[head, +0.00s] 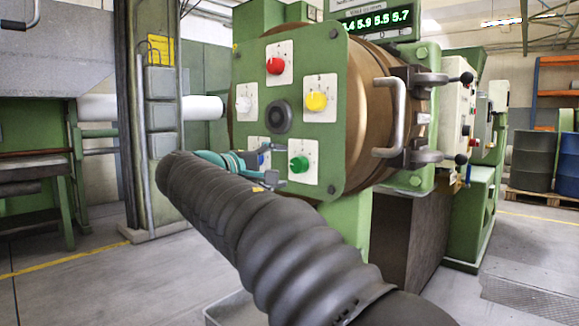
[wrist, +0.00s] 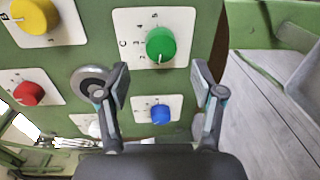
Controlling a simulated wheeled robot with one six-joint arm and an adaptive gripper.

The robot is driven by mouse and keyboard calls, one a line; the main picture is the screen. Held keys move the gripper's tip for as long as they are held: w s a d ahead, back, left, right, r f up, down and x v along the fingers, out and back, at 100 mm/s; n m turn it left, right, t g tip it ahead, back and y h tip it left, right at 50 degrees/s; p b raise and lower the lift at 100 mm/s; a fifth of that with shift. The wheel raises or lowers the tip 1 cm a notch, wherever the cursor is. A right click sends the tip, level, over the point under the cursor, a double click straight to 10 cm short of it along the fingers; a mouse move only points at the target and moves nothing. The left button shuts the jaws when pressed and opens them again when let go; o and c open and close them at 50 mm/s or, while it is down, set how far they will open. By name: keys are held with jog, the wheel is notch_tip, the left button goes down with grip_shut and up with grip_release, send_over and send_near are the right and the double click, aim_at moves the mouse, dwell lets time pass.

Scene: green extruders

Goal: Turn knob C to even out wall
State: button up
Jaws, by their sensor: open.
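Knob C is the green knob (head: 299,164) on a white plate at the lower right of the green extruder face. In the wrist view the green knob (wrist: 160,45) has the letter C on its plate and a white pointer mark toward its lower side. My gripper (head: 274,165) is open, just left of the green knob in the head view. In the wrist view my gripper (wrist: 162,82) has its fingers apart, empty, with the green knob beyond and above the tips. No contact with the knob shows.
Red (head: 275,65), yellow (head: 316,101) and white (head: 243,104) knobs share the face. The blue knob (wrist: 161,113) shows between my fingers. A metal handle (head: 397,118) projects at the right.

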jog(key=v, duration=0.6)
jog(key=shift+s+a, duration=0.25)
jog(key=shift+s, duration=0.05)
